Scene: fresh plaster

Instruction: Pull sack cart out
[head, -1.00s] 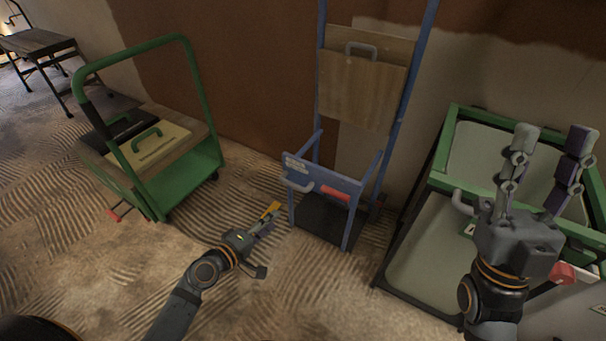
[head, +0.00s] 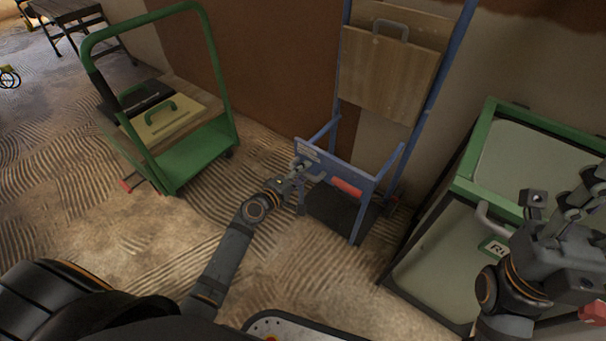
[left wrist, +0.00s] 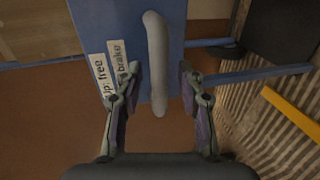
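The sack cart (head: 413,152) is a tall blue frame with a dark base plate, standing upright against the wall. Its low front panel (head: 333,171) carries a red block (head: 346,187) and, at its left end, a grey bar handle (left wrist: 157,65) beside a label reading "Up: free" and "brake". My left gripper (head: 302,170) is at that handle. In the left wrist view its open fingers (left wrist: 160,80) stand on either side of the bar, with gaps visible. My right gripper (head: 565,198) is open and empty over the crate at right, partly cut off.
A green platform trolley (head: 190,155) with cases stands at left. A green-framed bin (head: 430,255) with a grey handle (head: 492,220) stands close on the cart's right. Wooden boards (head: 385,75) rest on the cart's upper frame. The rippled floor in front (head: 300,265) is clear.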

